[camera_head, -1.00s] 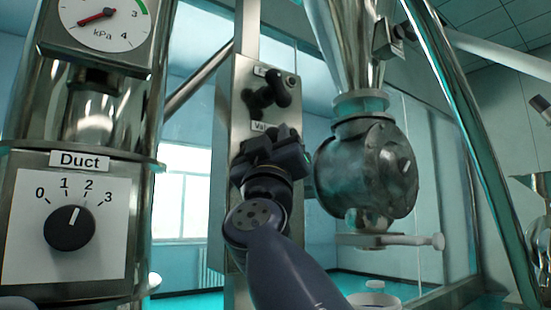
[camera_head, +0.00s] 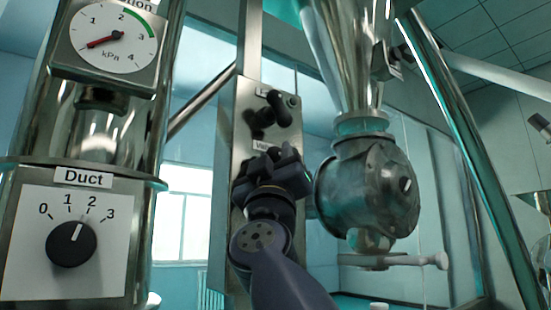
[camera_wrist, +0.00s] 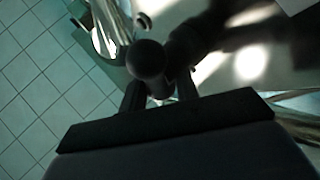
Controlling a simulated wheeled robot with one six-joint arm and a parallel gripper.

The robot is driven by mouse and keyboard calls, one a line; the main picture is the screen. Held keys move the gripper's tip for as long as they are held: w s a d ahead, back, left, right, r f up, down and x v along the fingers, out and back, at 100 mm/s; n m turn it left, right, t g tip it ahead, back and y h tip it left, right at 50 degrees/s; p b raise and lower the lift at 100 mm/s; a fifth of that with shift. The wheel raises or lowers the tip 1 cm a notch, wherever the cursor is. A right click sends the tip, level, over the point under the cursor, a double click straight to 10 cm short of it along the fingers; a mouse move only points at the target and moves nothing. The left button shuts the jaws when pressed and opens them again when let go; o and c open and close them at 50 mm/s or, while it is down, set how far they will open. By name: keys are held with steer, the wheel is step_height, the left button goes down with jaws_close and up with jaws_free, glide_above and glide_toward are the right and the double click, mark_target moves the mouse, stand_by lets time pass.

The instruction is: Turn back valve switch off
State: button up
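A tall metal panel (camera_head: 226,180) in the head view carries two switches. The upper black switch (camera_head: 281,109) has a knobbed lever. A partly covered label beginning "Va" (camera_head: 264,146) sits above the lower, valve switch, which is mostly hidden behind my gripper (camera_head: 275,157). In the wrist view my gripper (camera_wrist: 160,90) has its two dark fingers apart. A round black knob (camera_wrist: 147,59) is at the fingertips, overlapping the left finger in the picture, with a bright gap towards the right finger. Contact cannot be seen.
The duct panel (camera_head: 25,275) with a black dial (camera_head: 72,244) and a pressure gauge (camera_head: 110,38) stand at left. A round metal valve body (camera_head: 370,190) under a steel funnel (camera_head: 345,50) is close on the right of my gripper. A slanted metal post (camera_head: 460,130) stands farther right.

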steer(key=b+v, duration=0.4)
steer(key=v, duration=0.6)
steer(key=shift+s+f+b, duration=0.25)
steer(key=shift+f+b, duration=0.1)
steer(key=shift+b, duration=0.05)
steer(key=p+x, duration=0.5)
steer(key=x, duration=0.6)
steer(key=shift+r, duration=0.1)
steer(key=shift+s+p, duration=0.1)
steer(key=shift+p, duration=0.2)
steer(key=shift+f+b, duration=0.25)
steer(key=shift+b, duration=0.05)
